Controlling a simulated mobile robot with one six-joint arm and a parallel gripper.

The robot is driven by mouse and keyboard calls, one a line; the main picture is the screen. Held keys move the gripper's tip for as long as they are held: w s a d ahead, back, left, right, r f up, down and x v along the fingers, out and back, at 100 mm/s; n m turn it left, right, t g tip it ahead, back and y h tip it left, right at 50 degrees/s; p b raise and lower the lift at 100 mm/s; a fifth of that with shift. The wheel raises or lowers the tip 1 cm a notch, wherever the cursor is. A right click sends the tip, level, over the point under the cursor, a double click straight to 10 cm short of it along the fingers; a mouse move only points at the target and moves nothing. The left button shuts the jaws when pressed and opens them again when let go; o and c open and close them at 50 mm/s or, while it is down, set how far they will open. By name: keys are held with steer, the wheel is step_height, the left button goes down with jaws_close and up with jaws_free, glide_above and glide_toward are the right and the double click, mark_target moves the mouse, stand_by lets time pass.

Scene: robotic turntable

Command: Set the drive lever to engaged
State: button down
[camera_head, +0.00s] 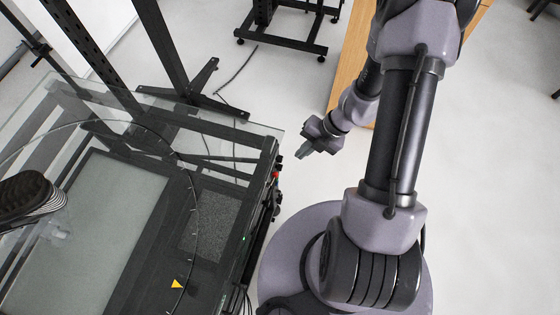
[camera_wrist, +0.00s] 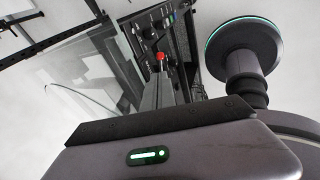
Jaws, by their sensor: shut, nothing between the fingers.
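The robotic turntable (camera_head: 240,173) has a dark frame and a glass top and fills the left of the head view. Its control edge (camera_head: 272,200) faces right and bears a red control (camera_head: 275,174) and several small dark controls. The red control also shows in the wrist view (camera_wrist: 160,57), just past my fingers. I cannot tell which small part is the drive lever. My gripper (camera_head: 302,153) is shut and empty. In the head view it appears a little right of the control edge, pointing toward it. In the wrist view my gripper (camera_wrist: 161,75) points toward the panel. No contact is visible.
A wooden tabletop (camera_head: 352,62) lies behind my arm. A black stand (camera_head: 285,38) is at the top. Pale floor (camera_head: 300,95) is open between them. Cables hang below the control edge.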

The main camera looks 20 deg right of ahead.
mark_target(276, 174)
steer(key=shift+f, duration=0.1)
steer(key=b+x, duration=0.8)
steer(key=x, duration=0.6)
steer(key=shift+a, duration=0.1)
